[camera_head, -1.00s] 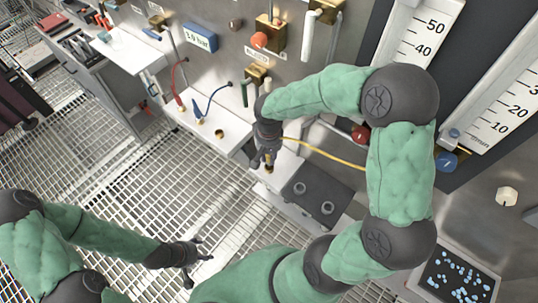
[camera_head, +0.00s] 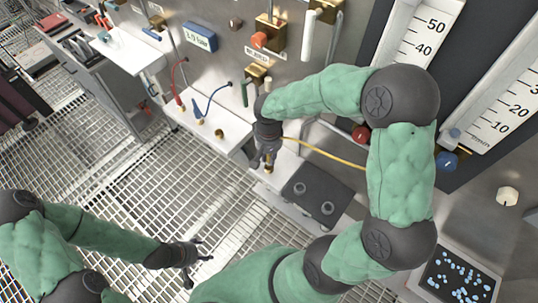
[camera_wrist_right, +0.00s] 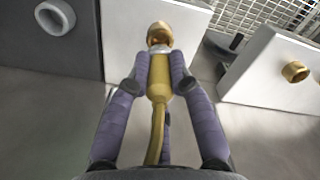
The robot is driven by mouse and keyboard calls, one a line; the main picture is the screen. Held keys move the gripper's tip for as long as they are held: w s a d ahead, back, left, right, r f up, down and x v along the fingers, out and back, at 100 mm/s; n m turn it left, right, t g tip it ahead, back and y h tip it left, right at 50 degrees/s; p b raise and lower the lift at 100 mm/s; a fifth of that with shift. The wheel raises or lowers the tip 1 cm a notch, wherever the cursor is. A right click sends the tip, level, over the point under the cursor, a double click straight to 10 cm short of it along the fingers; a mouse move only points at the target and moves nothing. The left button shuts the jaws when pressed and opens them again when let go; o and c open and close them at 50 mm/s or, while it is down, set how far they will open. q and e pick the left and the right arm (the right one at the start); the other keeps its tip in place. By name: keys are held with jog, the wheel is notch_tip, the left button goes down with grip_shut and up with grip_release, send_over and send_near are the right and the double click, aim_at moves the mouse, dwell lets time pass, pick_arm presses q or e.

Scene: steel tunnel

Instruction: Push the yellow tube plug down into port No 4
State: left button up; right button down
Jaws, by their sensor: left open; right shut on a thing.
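My right gripper (camera_head: 264,163) is over the white block (camera_head: 284,178) beside the wall. In the right wrist view its two purple fingers (camera_wrist_right: 159,88) are shut on the yellow tube plug (camera_wrist_right: 159,76). The yellow tube (camera_wrist_right: 156,135) runs back from the plug between the fingers; it also crosses to the right in the head view (camera_head: 325,153). The plug's tip is at a brass port (camera_wrist_right: 160,35) on the white block; I cannot tell how deep it sits. My left gripper (camera_head: 197,262) is open and empty above the grating at lower left.
A white ledge (camera_head: 190,112) holds a red tube, a blue tube and an empty brass port (camera_wrist_right: 295,71). A dark grey box (camera_head: 314,190) with two round fittings stands right of the right gripper. Floor grating (camera_head: 150,190) lies open between the arms.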

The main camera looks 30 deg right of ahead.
aim_at(269, 161)
jog(key=shift+f+b, duration=1.35)
jog(key=shift+f, duration=0.3)
jog(key=c, duration=1)
grip_release()
jog(key=shift+c, duration=0.2)
notch_tip(269, 161, up, 12)
jog(key=shift+r, duration=0.1)
